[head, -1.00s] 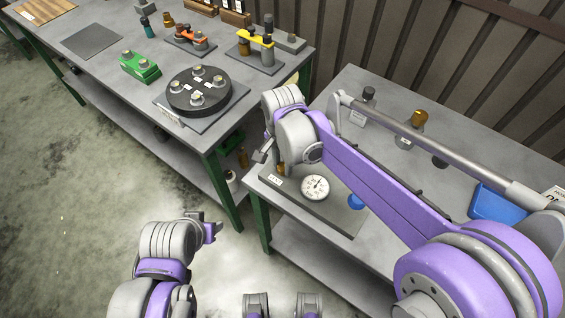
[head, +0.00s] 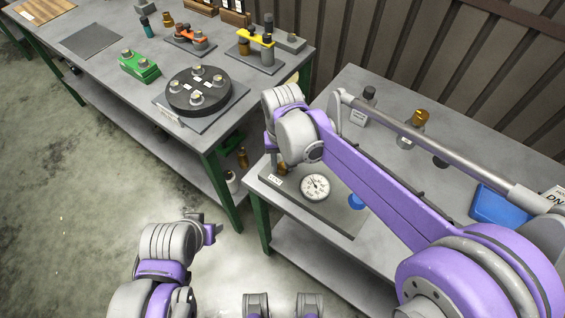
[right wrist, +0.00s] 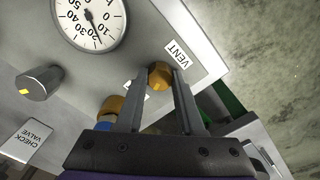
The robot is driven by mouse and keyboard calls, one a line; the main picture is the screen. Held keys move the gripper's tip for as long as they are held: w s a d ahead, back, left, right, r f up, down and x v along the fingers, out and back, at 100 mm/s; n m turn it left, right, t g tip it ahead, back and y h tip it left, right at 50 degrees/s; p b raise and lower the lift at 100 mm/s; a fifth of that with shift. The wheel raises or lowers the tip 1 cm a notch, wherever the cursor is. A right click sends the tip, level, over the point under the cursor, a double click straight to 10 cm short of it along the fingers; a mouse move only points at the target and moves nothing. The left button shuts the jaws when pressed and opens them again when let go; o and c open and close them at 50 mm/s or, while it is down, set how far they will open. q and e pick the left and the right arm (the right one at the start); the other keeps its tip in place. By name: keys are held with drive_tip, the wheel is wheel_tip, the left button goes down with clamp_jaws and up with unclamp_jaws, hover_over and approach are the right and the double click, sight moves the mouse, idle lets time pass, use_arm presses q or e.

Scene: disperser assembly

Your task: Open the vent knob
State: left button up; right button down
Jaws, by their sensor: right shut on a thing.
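The vent knob (right wrist: 160,76) is a small brass knob beside the white VENT label (right wrist: 178,53) on a light grey panel. My right gripper (right wrist: 160,84) has a finger on each side of the knob and is shut on it. In the head view the knob (head: 283,170) shows partly below my right wrist. The white pressure gauge (head: 315,186) is close by; in the right wrist view its dial (right wrist: 90,18) has the needle near 20. My left gripper (head: 210,230) is over the floor, and its jaws are not clear.
A blue part (head: 356,202) lies right of the gauge. A blue tray (head: 490,206) is farther right. The left table holds a round black fixture (head: 184,101).

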sight(282, 166)
drive_tip(key=n, duration=1.1)
drive_tip(key=shift+n+b, duration=0.3)
drive_tip(key=shift+n, duration=0.1)
idle(0.3)
drive_tip(key=c, duration=0.5)
unclamp_jaws()
wheel_tip(282, 166, up, 11)
drive_tip(key=shift+f+p, duration=0.1)
drive_tip(key=shift+p, duration=0.35)
